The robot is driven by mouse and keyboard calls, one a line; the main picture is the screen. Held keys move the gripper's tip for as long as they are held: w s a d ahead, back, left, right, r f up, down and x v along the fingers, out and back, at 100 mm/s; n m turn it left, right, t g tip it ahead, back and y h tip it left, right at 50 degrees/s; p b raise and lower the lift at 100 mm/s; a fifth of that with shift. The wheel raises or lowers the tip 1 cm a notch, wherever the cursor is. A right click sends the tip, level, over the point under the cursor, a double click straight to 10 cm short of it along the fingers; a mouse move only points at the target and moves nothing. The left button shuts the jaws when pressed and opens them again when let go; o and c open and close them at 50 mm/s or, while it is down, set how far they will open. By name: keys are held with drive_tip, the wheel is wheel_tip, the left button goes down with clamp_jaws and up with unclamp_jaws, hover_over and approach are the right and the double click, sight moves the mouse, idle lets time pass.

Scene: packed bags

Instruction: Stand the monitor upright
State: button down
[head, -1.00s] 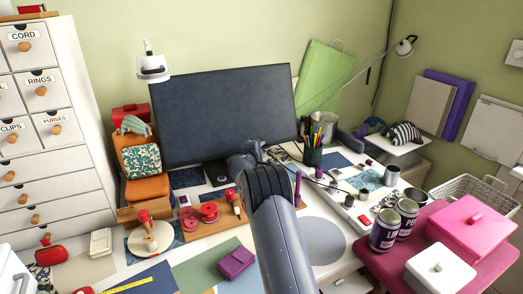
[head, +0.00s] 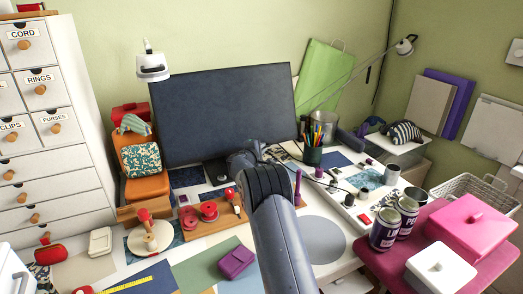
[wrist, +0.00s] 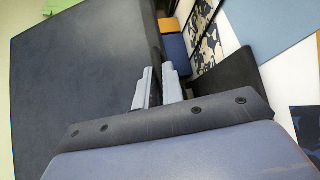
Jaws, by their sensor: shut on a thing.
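The dark monitor (head: 220,112) is raised on its stand at the back of the desk, with its broad dark face toward the head camera. Its top edge slopes up to the right in the picture; I cannot tell whether it still leans a little. The black stand base (head: 215,172) shows below the lower edge, partly hidden by my arm. In the wrist view the monitor (wrist: 80,80) fills the left, and its base (wrist: 232,80) is at the right. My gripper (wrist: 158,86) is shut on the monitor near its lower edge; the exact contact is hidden.
An orange chair-like stand with a patterned pouch (head: 141,160) is close to the monitor's left. A pen cup (head: 312,155) and lamp (head: 404,46) are on the right. Red spools (head: 209,211) lie on a board in front. A green bag (head: 322,75) leans behind.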

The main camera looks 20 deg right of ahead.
drive_tip(key=shift+m+t+h, duration=0.6)
drive_tip(key=shift+m+t, duration=0.1)
drive_tip(key=shift+t, duration=0.1)
drive_tip(key=w+f+b, duration=0.3)
drive_tip(key=b, duration=0.9)
drive_tip(key=shift+w+a+p, duration=0.1)
drive_tip(key=shift+w+p, duration=0.2)
drive_tip(key=shift+w, duration=0.5)
drive_tip(key=shift+f, duration=0.1)
drive_tip(key=c, duration=1.8)
unclamp_jaws()
drive_tip(key=shift+w+f, duration=0.1)
drive_tip(key=shift+f, duration=0.05)
drive_tip(key=shift+o, duration=1.4)
